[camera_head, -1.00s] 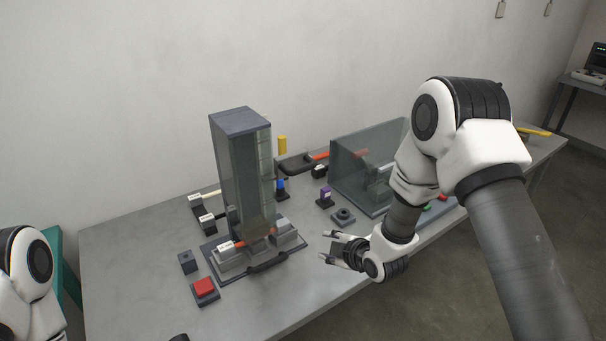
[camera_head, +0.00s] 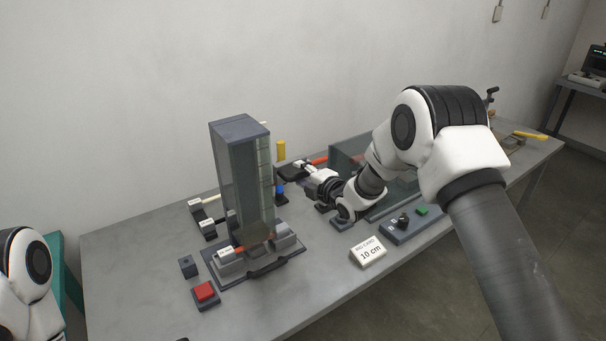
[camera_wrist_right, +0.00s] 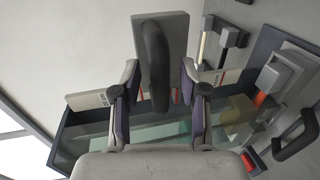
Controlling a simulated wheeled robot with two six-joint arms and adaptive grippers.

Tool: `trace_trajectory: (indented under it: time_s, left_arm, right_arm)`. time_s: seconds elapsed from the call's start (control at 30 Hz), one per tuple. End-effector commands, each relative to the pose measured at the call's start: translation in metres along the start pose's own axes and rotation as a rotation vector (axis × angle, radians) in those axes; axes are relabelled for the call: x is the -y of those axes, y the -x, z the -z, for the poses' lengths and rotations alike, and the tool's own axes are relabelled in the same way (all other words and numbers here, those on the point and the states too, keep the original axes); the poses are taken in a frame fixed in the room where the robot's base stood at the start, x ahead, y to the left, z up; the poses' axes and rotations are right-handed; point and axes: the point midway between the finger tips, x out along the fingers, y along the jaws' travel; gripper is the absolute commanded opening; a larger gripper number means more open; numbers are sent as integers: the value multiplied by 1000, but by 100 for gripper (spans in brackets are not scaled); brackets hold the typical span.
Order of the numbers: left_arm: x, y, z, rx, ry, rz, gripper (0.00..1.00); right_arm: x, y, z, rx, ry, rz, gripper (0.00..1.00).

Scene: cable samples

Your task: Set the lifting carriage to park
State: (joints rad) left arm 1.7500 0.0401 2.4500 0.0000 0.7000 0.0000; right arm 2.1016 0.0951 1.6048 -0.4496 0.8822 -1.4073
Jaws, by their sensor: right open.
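A tall clear-sided tower (camera_head: 240,180) with a dark grey top stands on a base plate at the left of the table. Behind its right side is a black-handled grey part (camera_head: 288,172), which may be the carriage. My right gripper (camera_head: 308,170) is beside this part, partly hidden by its own wrist. In the right wrist view the black handle (camera_wrist_right: 156,65) on a grey plate (camera_wrist_right: 178,30) lies between the open fingers (camera_wrist_right: 157,88), with gaps on both sides. My left gripper is out of view; only part of the left arm shows.
A red button (camera_head: 205,291) is in front of the tower.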

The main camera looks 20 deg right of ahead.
Motion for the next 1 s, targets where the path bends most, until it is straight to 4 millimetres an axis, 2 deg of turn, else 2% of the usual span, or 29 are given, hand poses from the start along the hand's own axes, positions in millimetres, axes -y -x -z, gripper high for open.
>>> trace_trajectory:
  time_s: [0.03, 0.1, 0.13, 0.33, 0.47, 0.57, 0.8, 0.9, 1.0]
  left_arm:
    - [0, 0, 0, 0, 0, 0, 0]
    - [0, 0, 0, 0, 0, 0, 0]
    - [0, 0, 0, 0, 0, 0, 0]
    - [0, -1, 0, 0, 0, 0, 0]
    - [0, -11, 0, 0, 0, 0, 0]
    - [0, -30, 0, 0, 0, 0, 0]
    - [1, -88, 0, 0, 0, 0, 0]
    - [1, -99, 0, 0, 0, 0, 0]
    - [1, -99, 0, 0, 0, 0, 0]
  right_arm:
    - [0, 0, 0, 0, 0, 0, 33]
    - [0, 0, 0, 0, 0, 0, 8]
    - [0, 0, 0, 0, 0, 0, 0]
    - [0, 0, 0, 0, 0, 0, 0]
    - [12, -2, 0, 0, 0, 1, 0]
    - [32, -6, 0, 0, 0, 3, 0]
    - [93, -19, 1, -1, -1, 7, 0]
    - [105, -22, 1, -1, 0, 4, 0]
    - [107, -22, 1, -1, 0, 5, 0]
